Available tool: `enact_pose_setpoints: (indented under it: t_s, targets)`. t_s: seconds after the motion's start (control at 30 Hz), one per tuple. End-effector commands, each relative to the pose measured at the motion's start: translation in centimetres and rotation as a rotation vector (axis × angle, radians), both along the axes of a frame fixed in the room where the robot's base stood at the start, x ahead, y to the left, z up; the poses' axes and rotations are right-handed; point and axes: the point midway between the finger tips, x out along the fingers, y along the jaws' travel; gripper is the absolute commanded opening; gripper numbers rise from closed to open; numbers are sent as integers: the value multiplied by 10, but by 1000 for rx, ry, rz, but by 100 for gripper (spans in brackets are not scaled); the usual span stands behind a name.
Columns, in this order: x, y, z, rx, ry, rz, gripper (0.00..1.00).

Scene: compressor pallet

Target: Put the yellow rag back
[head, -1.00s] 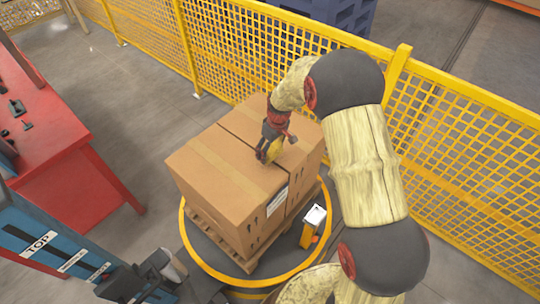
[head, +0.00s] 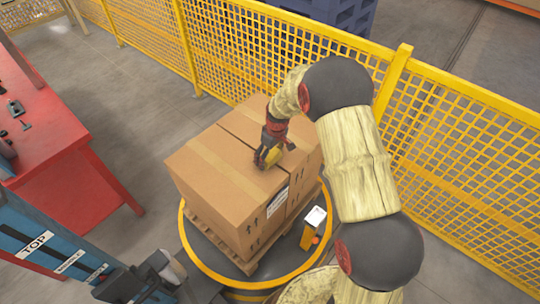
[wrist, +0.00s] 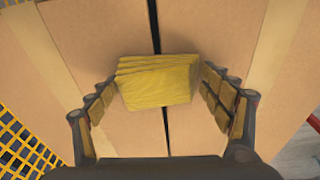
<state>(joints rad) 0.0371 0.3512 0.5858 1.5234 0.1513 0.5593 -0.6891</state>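The yellow rag (wrist: 157,82) is a folded, layered cloth between the two fingers of my gripper (wrist: 160,78) in the wrist view. The fingers appear to touch its left and right edges. In the head view the rag (head: 270,157) shows small and yellow at the fingertips of my gripper (head: 264,158), which points down over the top of the cardboard boxes (head: 215,175). The rag lies over or just above the dark seam between the boxes. I cannot tell whether it touches the cardboard.
The boxes stand on a wooden pallet (head: 215,238) inside a yellow ring (head: 186,240). A yellow mesh fence (head: 235,58) runs behind. A red table (head: 50,135) is at the left.

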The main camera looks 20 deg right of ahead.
Motion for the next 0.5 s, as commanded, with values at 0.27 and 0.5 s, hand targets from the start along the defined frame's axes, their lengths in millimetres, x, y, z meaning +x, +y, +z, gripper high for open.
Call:
enact_pose_setpoints:
  t_s: [0.27,0.5]
  targets:
    - [0,0,0,0,0,0,92]
    - [0,0,1,0,0,0,92]
